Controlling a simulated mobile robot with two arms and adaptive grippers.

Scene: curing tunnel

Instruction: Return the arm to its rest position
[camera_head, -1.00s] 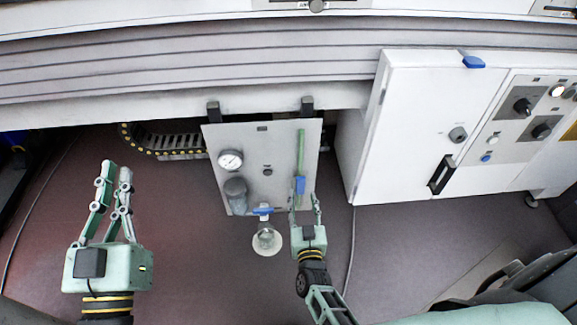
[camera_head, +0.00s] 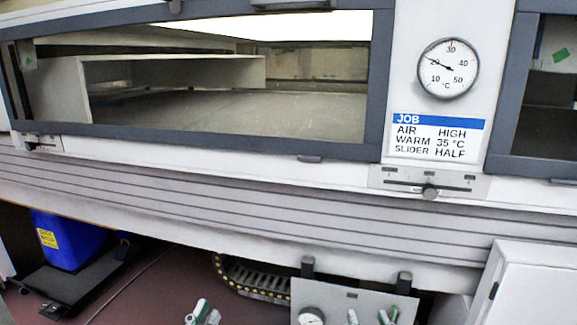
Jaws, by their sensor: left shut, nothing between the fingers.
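My right gripper (camera_head: 368,317) seems to show only by two fingertips at the bottom edge, in front of the panel. The tips stand apart with a gap between them. Both palms and arms are below the picture, so their pose is hidden.
Above are the ribbed tunnel side (camera_head: 250,215), a window, a dial (camera_head: 447,68), a job card (camera_head: 436,138) and a slider (camera_head: 429,191). A blue container (camera_head: 75,240) stands lower left.

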